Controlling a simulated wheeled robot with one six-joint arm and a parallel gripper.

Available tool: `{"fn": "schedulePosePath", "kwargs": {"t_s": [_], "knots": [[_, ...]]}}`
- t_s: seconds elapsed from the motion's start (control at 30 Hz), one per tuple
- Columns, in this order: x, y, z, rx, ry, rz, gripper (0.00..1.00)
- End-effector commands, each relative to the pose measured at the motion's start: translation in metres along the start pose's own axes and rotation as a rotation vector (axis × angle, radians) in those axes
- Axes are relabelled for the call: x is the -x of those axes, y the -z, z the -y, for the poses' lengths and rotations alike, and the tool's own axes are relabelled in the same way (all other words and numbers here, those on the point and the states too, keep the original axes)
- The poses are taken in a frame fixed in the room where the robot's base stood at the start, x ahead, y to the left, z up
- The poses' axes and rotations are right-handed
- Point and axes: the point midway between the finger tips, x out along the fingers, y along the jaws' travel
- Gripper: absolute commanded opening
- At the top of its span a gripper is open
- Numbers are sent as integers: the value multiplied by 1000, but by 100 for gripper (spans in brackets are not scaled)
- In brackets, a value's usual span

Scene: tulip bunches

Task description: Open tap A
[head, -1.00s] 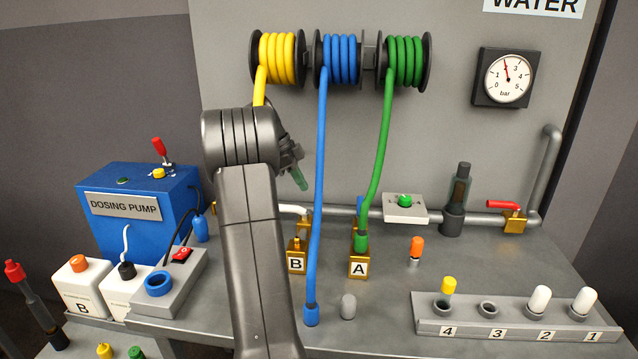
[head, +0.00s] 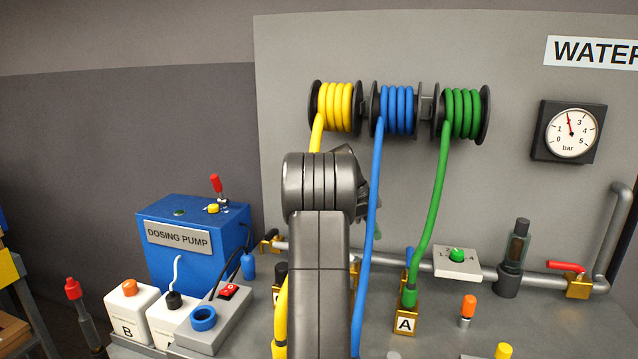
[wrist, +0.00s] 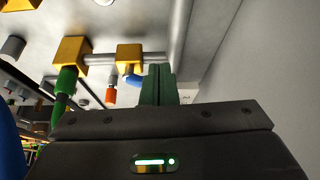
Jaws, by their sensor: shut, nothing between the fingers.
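Tap A's brass outlet block (head: 405,320), labelled A, stands on the bench with the green hose (head: 428,220) joined to it. A blue lever (head: 408,254) shows partly behind that hose. In the wrist view, a brass valve body (wrist: 130,54) has the blue lever (wrist: 132,81) on it, linked by a short pipe to the block with the green hose. My gripper (wrist: 159,72) is shut and empty, its green fingers right beside the lever on its right. I cannot tell whether they touch. In the head view my arm hides most of the gripper.
The blue hose (head: 374,220) hangs close by my arm. The grey pipe (head: 530,278) runs along the wall with a red-handled valve (head: 577,286). An orange-topped plug (head: 467,308) stands right of block A. The dosing pump (head: 185,260) is on the left.

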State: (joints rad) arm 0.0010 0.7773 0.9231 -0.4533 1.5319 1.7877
Motion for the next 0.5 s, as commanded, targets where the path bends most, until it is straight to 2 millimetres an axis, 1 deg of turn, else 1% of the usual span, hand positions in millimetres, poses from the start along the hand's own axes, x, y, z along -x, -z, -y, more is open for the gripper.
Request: {"fn": "schedulePosePath", "kwargs": {"t_s": [0.03, 0.17, 0.2, 0.3, 0.4, 0.5], "knots": [[-5, 11, -1, -3, -2, 0, 0], [-16, 34, 0, -3, -2, 0, 0], [-22, 39, -1, -2, -4, -1, 0], [-40, 43, -1, 0, -5, -1, 0], [-54, 42, -1, 1, -4, -1, 0], [-63, 42, -1, 1, -2, -1, 0]]}}
